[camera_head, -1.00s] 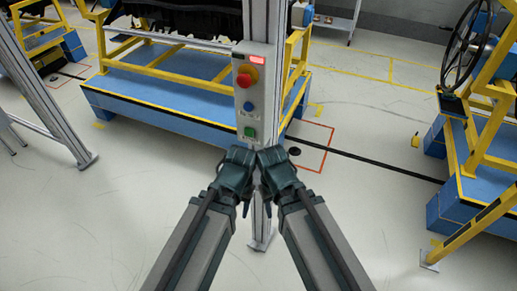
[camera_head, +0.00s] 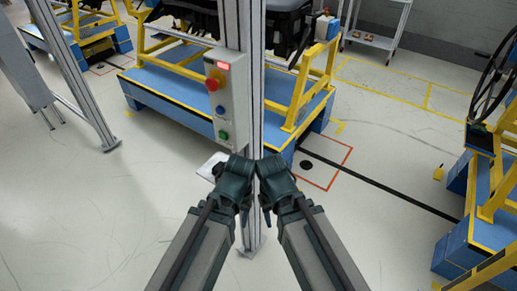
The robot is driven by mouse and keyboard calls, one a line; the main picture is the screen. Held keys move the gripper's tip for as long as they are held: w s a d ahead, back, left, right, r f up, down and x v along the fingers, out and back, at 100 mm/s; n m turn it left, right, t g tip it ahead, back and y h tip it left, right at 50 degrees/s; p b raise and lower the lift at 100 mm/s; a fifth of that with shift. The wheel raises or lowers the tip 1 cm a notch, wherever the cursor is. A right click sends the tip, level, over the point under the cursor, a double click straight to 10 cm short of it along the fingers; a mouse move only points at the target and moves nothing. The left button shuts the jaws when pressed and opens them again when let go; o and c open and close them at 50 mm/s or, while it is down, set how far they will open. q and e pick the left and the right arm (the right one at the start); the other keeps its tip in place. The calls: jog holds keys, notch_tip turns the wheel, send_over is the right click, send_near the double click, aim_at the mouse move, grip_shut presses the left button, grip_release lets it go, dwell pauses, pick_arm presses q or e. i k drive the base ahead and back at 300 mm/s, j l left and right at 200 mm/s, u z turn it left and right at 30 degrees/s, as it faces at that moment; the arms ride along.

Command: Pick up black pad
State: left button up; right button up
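I cannot make out a black pad for certain. A small flat black disc (camera_head: 306,165) lies on the floor inside an orange outlined square; I cannot tell whether it is the pad. My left gripper (camera_head: 244,212) and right gripper (camera_head: 267,216) are close together at the lower middle, in front of a metal post. Both point away from me and apart from the disc in the picture. Their fingers are small and dark, so their opening does not show. I see nothing held in them.
A metal post (camera_head: 255,100) bears a control box (camera_head: 228,95) with red, blue and green buttons. Behind it stands a blue and yellow rack (camera_head: 180,103) with dark parts. Another rack (camera_head: 490,222) with a black wheel is at right. Open floor lies left and between the racks.

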aim_at(215, 169)
jog(key=i+l+u, duration=0.1)
jog(key=l, duration=0.2)
jog(key=i+l+u, duration=0.1)
jog(key=l, duration=0.2)
jog(key=i+l+u, duration=0.1)
jog(key=i+l, duration=0.2)
jog(key=i, duration=0.2)
jog(key=k+l+u, duration=0.1)
jog(key=u, duration=0.25)
jog(key=k+l+u, duration=0.1)
jog(key=l+u, duration=0.25)
jog(key=k+u, duration=0.1)
jog(key=u, duration=0.2)
jog(key=j+z, duration=0.5)
jog(key=j, duration=0.3)
jog(key=k, duration=0.05)
